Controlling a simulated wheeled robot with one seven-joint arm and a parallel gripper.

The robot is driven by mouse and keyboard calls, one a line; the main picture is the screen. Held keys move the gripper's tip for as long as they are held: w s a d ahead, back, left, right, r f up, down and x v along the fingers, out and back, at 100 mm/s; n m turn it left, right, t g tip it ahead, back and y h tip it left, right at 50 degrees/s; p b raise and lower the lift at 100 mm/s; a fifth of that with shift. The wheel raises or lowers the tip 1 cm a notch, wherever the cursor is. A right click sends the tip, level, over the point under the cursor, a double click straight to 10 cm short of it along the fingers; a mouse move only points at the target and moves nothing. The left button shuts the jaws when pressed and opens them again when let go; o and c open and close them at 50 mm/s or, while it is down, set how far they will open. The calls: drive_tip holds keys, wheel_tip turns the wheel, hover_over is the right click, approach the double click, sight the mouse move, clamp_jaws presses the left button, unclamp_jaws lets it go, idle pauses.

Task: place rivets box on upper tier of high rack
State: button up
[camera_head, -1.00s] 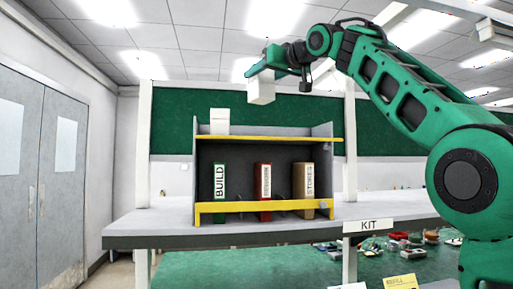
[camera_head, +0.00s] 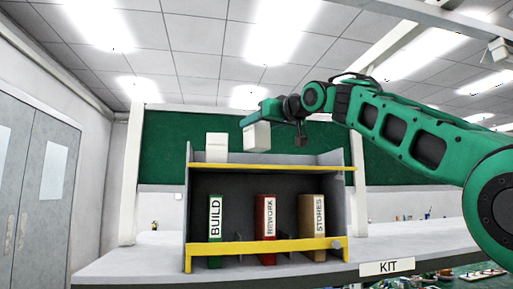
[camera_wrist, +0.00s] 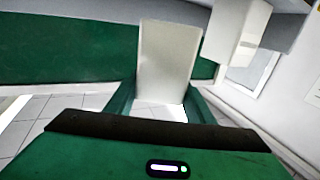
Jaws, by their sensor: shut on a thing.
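My gripper (camera_head: 252,118) is shut on a white box, the rivets box by the task (camera_head: 257,137), and holds it over the upper tier of the high rack (camera_head: 275,168). The held box also shows between the fingers in the wrist view (camera_wrist: 168,62). In the head view its lower end appears a little above the tier; I cannot tell whether it is clear of the surface behind the yellow front edge. Another white box (camera_head: 216,147) stands upright on the tier at the left. No label is readable on either box.
The rack's lower tier holds a green BUILD binder (camera_head: 215,220), a red REWORK binder (camera_head: 266,225) and a brown STORES binder (camera_head: 314,225) behind a yellow rail (camera_head: 230,248). Grey side panels bound the rack. The tier's right half looks clear. A KIT sign (camera_head: 387,267) is on the bench edge.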

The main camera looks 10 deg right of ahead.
sight(263, 138)
drive_tip(key=shift+s+f, duration=0.1)
drive_tip(key=shift+f, duration=2.35)
drive_tip(key=o, duration=1.5)
drive_tip(key=v, duration=1.2)
drive_tip(key=shift+a, duration=0.1)
